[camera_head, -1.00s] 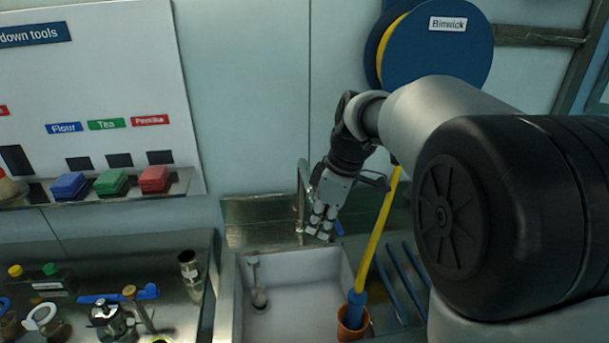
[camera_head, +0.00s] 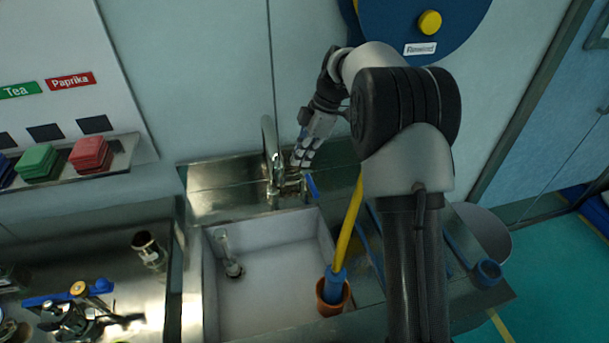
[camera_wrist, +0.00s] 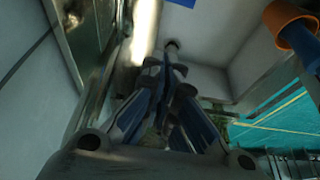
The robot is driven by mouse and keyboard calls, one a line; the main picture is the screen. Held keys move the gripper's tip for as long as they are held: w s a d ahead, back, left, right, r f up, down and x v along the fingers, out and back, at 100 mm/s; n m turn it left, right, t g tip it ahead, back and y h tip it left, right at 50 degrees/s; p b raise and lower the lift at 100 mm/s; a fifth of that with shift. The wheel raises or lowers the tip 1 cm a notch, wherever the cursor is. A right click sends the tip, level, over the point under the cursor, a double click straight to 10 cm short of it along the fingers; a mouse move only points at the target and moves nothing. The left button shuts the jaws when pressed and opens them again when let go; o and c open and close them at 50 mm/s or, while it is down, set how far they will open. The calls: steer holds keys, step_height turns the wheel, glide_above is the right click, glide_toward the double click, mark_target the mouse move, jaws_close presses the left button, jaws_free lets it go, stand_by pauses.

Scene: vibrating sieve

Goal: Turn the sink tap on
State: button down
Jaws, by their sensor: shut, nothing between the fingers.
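The sink tap (camera_head: 268,140) is a curved silver spout at the back of the white sink basin (camera_head: 275,290). A small blue lever (camera_head: 313,187) shows at the right of its base. My gripper (camera_head: 298,164) is just right of the spout, pointing down, above and slightly left of the lever. Its fingers are closed together and empty. I cannot tell whether they touch the tap. In the wrist view the closed fingers (camera_wrist: 165,68) point toward the sink, and the tap is not clearly made out. No water shows from the spout.
An orange pot (camera_head: 322,306) with a blue-and-yellow handled tool (camera_head: 348,225) stands at the sink's right front; it also shows in the wrist view (camera_wrist: 286,18). A grey upright piece (camera_head: 226,250) stands in the basin. A metal cup (camera_head: 148,250) and other items crowd the left counter.

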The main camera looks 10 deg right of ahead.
mark_target(311, 182)
step_height(311, 182, down, 10)
steer(key=b, duration=0.4)
steer(key=shift+s+d, duration=0.2)
steer(key=shift+s, duration=0.05)
stand_by(0.4)
steer(key=shift+d, duration=0.1)
